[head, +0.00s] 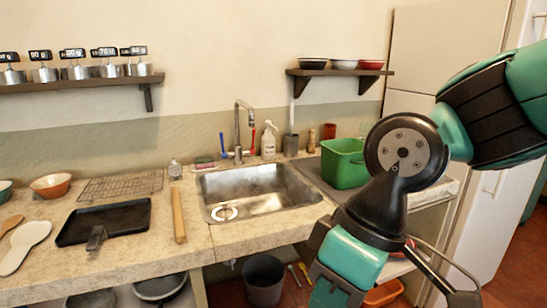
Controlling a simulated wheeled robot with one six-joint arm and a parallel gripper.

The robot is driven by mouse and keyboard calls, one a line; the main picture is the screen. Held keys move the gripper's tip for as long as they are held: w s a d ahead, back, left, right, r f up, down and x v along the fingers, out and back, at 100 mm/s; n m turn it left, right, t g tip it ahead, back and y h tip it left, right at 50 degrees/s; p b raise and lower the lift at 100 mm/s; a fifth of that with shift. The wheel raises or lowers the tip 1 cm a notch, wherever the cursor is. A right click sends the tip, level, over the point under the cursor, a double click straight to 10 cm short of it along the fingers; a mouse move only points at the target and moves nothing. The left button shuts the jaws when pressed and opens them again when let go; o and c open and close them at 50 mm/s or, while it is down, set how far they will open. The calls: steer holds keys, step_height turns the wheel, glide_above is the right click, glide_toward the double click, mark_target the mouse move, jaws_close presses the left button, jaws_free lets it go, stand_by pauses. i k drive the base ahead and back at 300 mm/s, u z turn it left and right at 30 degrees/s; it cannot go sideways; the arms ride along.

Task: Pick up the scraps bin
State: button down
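A green open-topped bin (343,163) stands upright on the counter to the right of the sink, its right side partly behind my arm. A dark grey round bin (263,280) stands on the floor under the counter, below the sink. The view does not settle which of the two is the scraps bin. My gripper (385,285) hangs at the bottom right, in front of the counter and apart from both bins. Its fingertips are not clear at the lower edge of the picture, and I see nothing held.
The sink (258,192) with its faucet lies mid-counter. Wall shelves hold canisters (76,72) and bowls (343,64). An orange container (383,293) is low behind my gripper.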

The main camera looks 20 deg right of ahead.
mark_target(343, 166)
steer(key=z, duration=1.05)
steer(key=i, duration=1.35)
